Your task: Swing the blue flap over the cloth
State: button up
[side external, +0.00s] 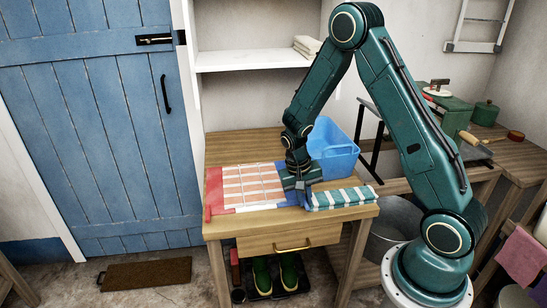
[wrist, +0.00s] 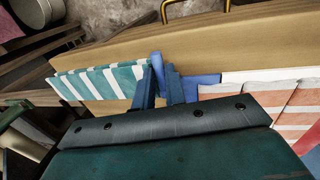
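The blue flap (wrist: 203,90) is the right part of a folding board on the table, beside the board's white middle panel (wrist: 262,74) and red left part (side external: 213,192).
A teal and white striped cloth (side external: 343,197) lies close to the right of my gripper. A blue bin (side external: 333,150) stands behind it. The wooden table (side external: 240,146) is clear behind the board. A metal tub (side external: 392,222) is below at right.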

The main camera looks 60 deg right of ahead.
grip_shut()
